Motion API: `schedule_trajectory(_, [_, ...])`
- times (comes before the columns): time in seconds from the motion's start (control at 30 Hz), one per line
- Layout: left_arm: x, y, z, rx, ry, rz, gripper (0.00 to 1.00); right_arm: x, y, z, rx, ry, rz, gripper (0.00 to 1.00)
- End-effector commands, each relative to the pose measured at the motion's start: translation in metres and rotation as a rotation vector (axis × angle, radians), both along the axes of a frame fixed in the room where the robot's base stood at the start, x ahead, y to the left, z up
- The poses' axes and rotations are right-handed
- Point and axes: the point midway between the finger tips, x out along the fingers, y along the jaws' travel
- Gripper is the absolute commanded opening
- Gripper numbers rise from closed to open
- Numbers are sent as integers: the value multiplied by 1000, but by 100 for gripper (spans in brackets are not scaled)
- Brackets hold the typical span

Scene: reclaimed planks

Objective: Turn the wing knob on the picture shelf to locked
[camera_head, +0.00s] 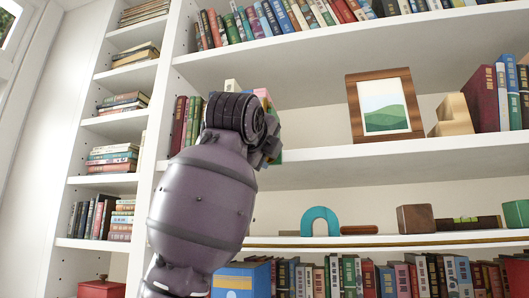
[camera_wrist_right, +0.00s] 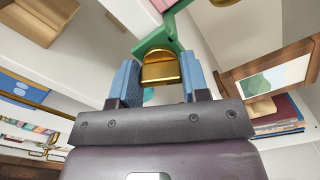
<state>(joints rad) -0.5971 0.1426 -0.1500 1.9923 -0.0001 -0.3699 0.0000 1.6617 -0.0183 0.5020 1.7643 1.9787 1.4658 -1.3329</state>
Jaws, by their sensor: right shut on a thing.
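My right gripper (camera_wrist_right: 159,64) has its two blue finger pads on either side of a gold, rounded piece (camera_wrist_right: 160,72), shut on it. I take this piece for the wing knob. A green angular part (camera_wrist_right: 170,37) sits around and beyond it. In the head view my right arm reaches up to the picture shelf (camera_head: 400,154), and its wrist hides the fingers and the knob. I cannot tell which mark the knob points at. My left gripper is in neither view.
A wooden-framed picture (camera_head: 384,105) stands on the shelf to the right of my wrist. A tan stepped block (camera_head: 453,115) and books are farther right. Red and green books (camera_head: 180,125) stand close left. A blue arch (camera_head: 320,222) is on the shelf below.

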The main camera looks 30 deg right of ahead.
Motion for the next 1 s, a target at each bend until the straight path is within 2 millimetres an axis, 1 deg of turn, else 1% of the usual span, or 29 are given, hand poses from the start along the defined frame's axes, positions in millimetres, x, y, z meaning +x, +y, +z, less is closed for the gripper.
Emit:
schedule_trajectory(0.3, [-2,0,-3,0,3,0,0,0,1,0,-177,201,1,18])
schedule_trajectory(0.5, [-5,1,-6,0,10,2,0,0,1,0,-255,293,2,18])
schedule_trajectory(0.7, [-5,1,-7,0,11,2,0,0,1,-1,-302,347,2,18])
schedule_trajectory(1.0, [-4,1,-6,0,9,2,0,0,1,-1,-323,374,1,18])
